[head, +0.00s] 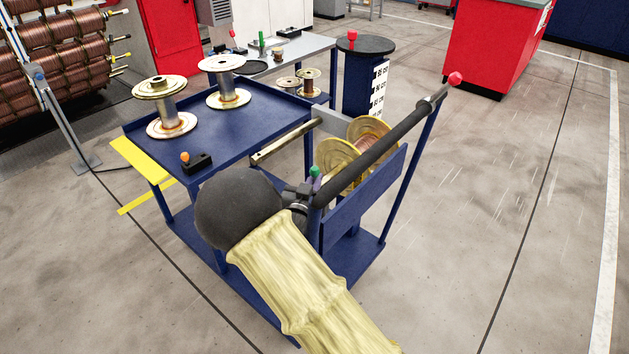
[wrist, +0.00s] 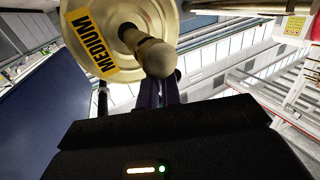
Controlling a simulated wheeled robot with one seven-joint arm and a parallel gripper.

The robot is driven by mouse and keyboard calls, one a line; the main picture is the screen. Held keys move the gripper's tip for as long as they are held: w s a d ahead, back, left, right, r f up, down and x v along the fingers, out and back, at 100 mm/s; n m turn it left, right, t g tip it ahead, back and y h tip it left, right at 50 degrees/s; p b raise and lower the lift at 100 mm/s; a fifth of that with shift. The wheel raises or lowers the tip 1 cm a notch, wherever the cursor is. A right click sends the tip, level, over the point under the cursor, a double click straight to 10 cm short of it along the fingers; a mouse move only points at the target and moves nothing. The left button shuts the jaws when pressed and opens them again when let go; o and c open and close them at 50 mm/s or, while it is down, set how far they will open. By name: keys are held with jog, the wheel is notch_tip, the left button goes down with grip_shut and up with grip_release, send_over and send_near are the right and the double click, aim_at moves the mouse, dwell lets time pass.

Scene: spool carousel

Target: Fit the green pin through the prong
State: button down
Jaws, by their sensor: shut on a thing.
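A green-topped pin (head: 315,171) stands upright at the fingertips of my gripper (head: 301,192), at the near end of the cart. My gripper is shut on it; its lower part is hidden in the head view. In the wrist view, the dark fingers (wrist: 158,92) reach up just below the rounded end of a brass prong (wrist: 157,59). This prong sticks out from a spool flange (wrist: 115,30) labelled MEDIUM. The pin is not distinguishable in the wrist view, and I cannot tell whether it is in the prong. A copper-wound spool (head: 343,157) shows beyond my gripper.
The cart's dark bar (head: 385,128) runs close beside my gripper. A bare metal bar (head: 285,141) lies to its upper left. The blue table (head: 235,122) holds two empty spools and a small orange-knobbed block (head: 197,162). Another green item (head: 262,41) stands farther back. Open floor lies right.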

jog(key=shift+f+b, duration=0.3)
jog(key=shift+f, duration=0.2)
jog(key=c, duration=1.5)
grip_release()
jog(key=p+v, duration=0.1)
jog(key=v, duration=1.7)
jog(key=shift+p, duration=0.3)
